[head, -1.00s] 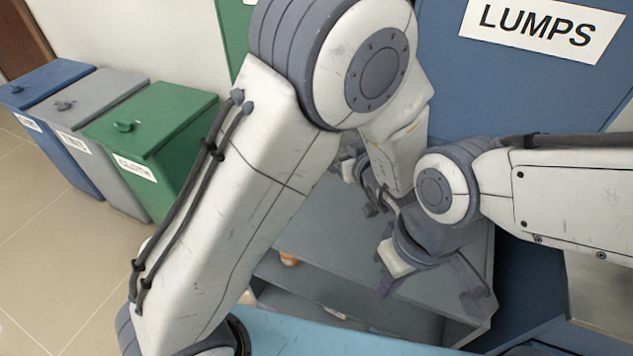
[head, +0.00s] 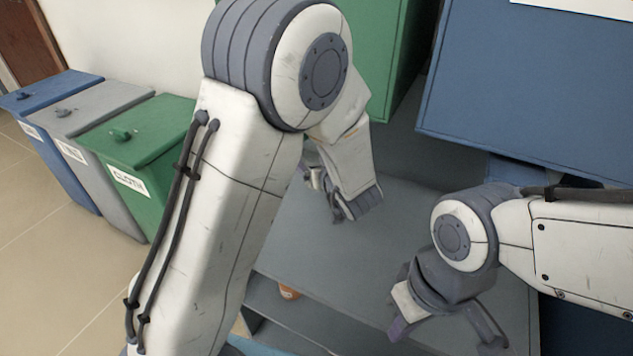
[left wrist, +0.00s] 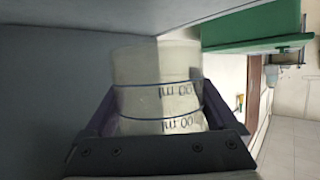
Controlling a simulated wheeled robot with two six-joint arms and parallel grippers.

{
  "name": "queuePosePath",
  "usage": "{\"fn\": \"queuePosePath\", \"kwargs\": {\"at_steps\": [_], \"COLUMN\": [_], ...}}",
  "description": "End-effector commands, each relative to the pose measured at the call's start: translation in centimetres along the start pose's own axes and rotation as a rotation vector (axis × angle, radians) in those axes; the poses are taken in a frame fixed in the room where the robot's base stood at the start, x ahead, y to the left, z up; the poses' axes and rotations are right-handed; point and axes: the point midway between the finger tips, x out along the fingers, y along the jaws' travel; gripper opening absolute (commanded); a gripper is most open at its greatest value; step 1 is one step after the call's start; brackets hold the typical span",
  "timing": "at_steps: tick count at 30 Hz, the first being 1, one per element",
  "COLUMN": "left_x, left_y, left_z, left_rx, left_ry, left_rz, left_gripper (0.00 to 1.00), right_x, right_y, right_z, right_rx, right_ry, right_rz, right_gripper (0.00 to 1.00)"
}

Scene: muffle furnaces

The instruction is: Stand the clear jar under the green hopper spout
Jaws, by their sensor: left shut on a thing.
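The clear jar (left wrist: 155,85), with dark lines and ml lettering, stands between the fingers of my left gripper (left wrist: 170,118) in the left wrist view. My left gripper is shut on it. In the head view my left gripper (head: 330,195) is above the grey top, and the jar (head: 316,179) is small and partly hidden by it. The green hopper (head: 378,50) is behind my left arm at the top; its spout is hidden there. In the left wrist view a green body (left wrist: 255,27) is at upper right, apart from the jar. My right gripper (head: 445,330) is open and empty.
A grey worktop (head: 400,215) with a shelf below lies under both grippers. A blue hopper (head: 530,90) hangs at right. Blue, grey and green bins (head: 140,135) stand at left. An orange item (head: 289,292) is on the lower shelf.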

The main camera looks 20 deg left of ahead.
Motion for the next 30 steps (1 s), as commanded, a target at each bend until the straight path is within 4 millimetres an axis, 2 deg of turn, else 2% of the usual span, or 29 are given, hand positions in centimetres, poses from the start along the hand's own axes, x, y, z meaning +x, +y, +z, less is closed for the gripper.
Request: {"fn": "queuePosePath", "kwargs": {"at_steps": [5, 9, 12, 20, 30], "left_x": [0.8, 1.6, 1.9, 1.9, 2.3], "left_y": [-0.2, 0.0, 0.0, 0.0, 0.0], "left_z": [0.9, 3.1, 4.0, 3.8, 4.8], "left_rx": [0.001, 0.004, 0.003, 0.001, 0.001], "left_ry": [-0.001, -0.001, 0.0, 0.001, 0.0], "left_rz": [0.002, 0.003, 0.003, 0.004, 0.003], "left_gripper": [0.11, 0.11, 0.11, 0.11, 0.11], "right_x": [0.7, 1.9, 2.4, 2.2, 2.7], "right_y": [0.1, 0.1, 0.2, 0.2, 0.2], "right_z": [0.0, 0.1, 0.1, 0.1, 0.1], "right_rx": [0.0, 0.0, 0.0, 0.0, 0.0], "right_ry": [0.0, 0.0, 0.0, 0.0, 0.0], "right_rz": [0.0, 0.0, 0.0, 0.0, 0.0], "right_gripper": [0.0, 0.0, 0.0, 0.0, 0.0]}}
